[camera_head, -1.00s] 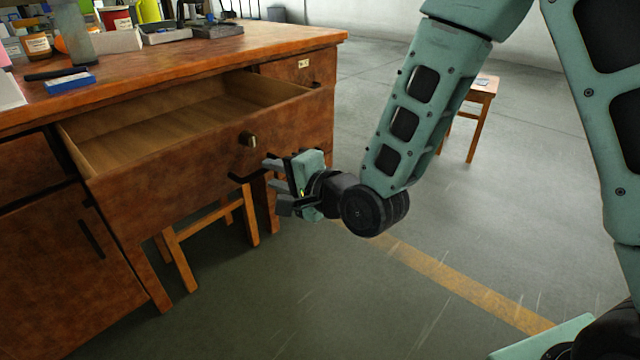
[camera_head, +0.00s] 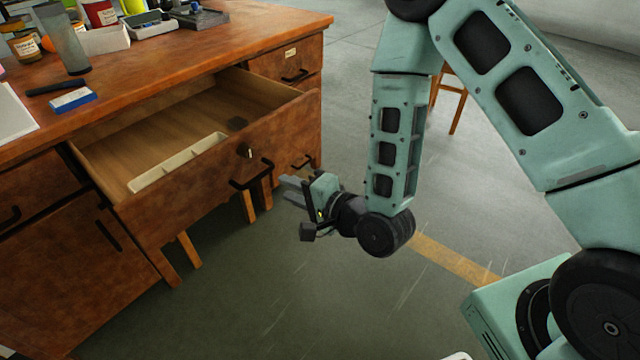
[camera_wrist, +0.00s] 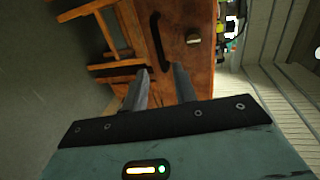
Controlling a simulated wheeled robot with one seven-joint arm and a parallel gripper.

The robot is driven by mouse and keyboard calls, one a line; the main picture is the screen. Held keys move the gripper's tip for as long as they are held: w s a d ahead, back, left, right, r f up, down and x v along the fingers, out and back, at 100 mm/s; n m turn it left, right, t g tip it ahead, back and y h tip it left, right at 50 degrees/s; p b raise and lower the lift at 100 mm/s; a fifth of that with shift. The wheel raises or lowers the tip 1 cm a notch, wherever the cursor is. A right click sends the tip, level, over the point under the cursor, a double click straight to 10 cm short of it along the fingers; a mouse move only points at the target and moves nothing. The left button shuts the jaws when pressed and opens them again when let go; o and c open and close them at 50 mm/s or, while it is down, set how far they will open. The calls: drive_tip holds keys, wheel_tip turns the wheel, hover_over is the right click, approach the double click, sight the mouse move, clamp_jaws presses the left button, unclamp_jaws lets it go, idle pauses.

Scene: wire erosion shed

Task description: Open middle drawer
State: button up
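The wooden desk's middle drawer (camera_head: 195,195) stands pulled out, its inside showing in the head view. The handle (camera_wrist: 157,40) shows beyond the fingertips, roughly in line with the gap.
A long pale tray (camera_head: 178,162) lies inside the drawer. The desktop (camera_head: 150,65) holds jars, a blue-and-white box (camera_head: 73,100) and other items. A smaller drawer (camera_head: 290,68) and a cupboard door (camera_head: 70,255) are shut. Open floor (camera_head: 330,310) lies in front.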

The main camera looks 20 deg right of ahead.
drive_tip(key=p+v, duration=0.6)
drive_tip(key=v, duration=0.1)
idle(0.3)
idle(0.3)
